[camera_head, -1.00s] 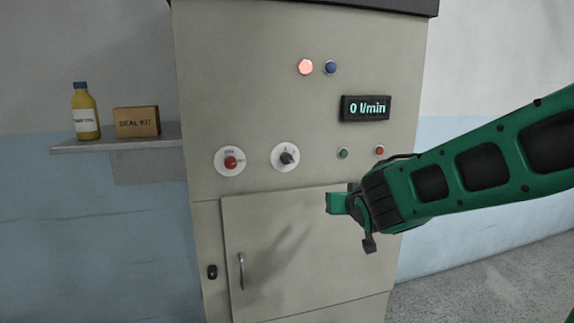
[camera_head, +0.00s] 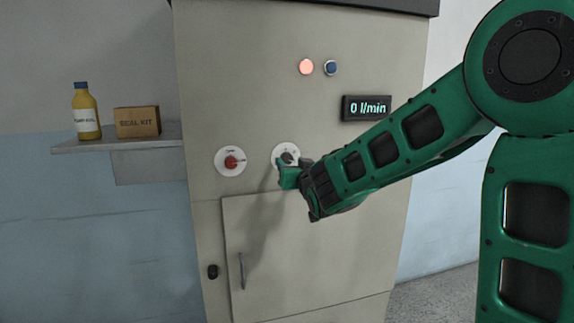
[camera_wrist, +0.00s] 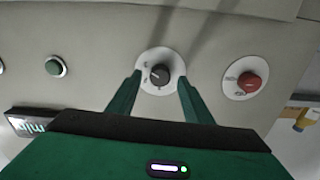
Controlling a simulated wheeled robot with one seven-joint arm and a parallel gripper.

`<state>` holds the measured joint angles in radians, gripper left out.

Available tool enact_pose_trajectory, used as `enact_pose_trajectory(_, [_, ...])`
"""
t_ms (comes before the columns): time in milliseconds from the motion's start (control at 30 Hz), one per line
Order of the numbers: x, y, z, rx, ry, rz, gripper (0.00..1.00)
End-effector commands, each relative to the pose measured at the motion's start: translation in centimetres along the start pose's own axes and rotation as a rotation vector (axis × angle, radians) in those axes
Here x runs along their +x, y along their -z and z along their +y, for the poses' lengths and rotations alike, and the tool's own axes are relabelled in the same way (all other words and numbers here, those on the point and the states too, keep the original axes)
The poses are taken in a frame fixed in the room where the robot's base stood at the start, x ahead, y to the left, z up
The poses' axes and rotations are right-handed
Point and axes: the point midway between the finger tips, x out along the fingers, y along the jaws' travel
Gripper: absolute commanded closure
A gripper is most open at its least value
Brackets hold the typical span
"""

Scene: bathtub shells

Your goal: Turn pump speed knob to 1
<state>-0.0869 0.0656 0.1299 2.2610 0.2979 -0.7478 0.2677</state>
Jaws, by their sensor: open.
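The pump speed knob (camera_head: 288,158) is a dark knob on a round white dial on the cabinet front. In the head view my gripper (camera_head: 286,175) is at the lower edge of this dial and covers part of it. In the wrist view the dark knob (camera_wrist: 160,75) shows between my two green fingertips (camera_wrist: 158,82), which stand apart on either side of the dial. My gripper is open, and I see no finger touching the knob. The dial's markings are too small to read. The display (camera_head: 367,108) reads 0 l/min.
A red knob (camera_head: 231,162) on a white dial is left of the pump speed knob. A wall shelf (camera_head: 120,145) with a bottle (camera_head: 86,112) and a box (camera_head: 138,122) is left. A cabinet door handle (camera_head: 242,271) is below.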

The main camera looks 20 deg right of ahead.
Motion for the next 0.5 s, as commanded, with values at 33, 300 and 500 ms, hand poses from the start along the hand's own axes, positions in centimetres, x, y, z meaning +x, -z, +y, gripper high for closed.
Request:
enact_pose_trajectory(33, [0.7,0.0,0.0,0.001,-0.001,-0.001,0.54])
enact_pose_trajectory(300, [2.4,0.0,0.0,0.0,0.0,0.0,0.54])
enact_pose_trajectory(500, [2.5,0.0,0.0,0.0,0.0,0.0,0.54])
